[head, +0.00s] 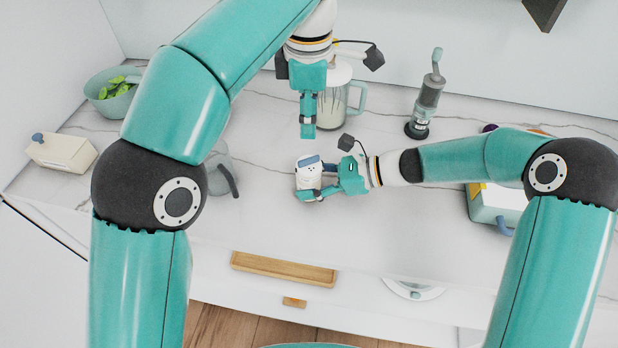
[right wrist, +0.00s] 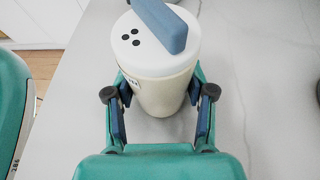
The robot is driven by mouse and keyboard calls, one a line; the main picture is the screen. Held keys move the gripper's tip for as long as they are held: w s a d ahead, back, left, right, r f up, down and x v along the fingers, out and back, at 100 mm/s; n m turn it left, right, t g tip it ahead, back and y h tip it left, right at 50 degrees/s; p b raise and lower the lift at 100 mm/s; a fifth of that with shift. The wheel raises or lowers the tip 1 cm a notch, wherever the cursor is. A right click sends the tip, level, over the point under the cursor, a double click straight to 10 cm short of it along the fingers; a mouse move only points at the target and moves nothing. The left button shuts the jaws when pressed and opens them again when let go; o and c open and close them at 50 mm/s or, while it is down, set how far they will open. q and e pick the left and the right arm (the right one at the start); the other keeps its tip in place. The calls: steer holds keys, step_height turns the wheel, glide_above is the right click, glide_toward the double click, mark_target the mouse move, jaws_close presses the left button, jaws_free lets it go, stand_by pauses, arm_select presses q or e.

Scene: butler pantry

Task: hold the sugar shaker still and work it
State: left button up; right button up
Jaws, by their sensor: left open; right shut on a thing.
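The sugar shaker (head: 308,176) is a cream cylinder with a white lid that has several dark holes and a blue flap. It stands upright near the middle of the counter. My right gripper (head: 318,193) is shut around its body from the right. In the right wrist view the shaker (right wrist: 165,92) sits between the two blue pads of my right gripper (right wrist: 160,108), and the blue flap (right wrist: 160,25) lies across part of the lid, leaving holes showing. My left gripper (head: 308,128) is open, points down and is apart from the shaker, just above it in the head view.
A glass jar with a teal handle (head: 354,98) stands behind my left gripper. A grey grinder (head: 427,95) is at the back right. A green bowl of leaves (head: 112,95) and a cream carton (head: 62,152) are at left.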

mark_target(308, 159)
arm_select(q)
steer(key=shift+c, duration=0.8)
steer(key=m, duration=0.8)
steer(key=f+m, duration=0.1)
steer(key=m, duration=0.3)
steer(key=shift+w+d+f, duration=0.1)
steer(key=shift+d, duration=0.05)
steer(key=shift+f+m, duration=0.25)
steer(key=shift+m, duration=0.15)
steer(key=shift+a+f, duration=0.2)
steer(key=shift+f, duration=3.95)
steer(key=o, duration=0.4)
steer(key=shift+c, duration=0.4)
steer(key=shift+r, duration=0.1)
steer(key=shift+c, duration=0.2)
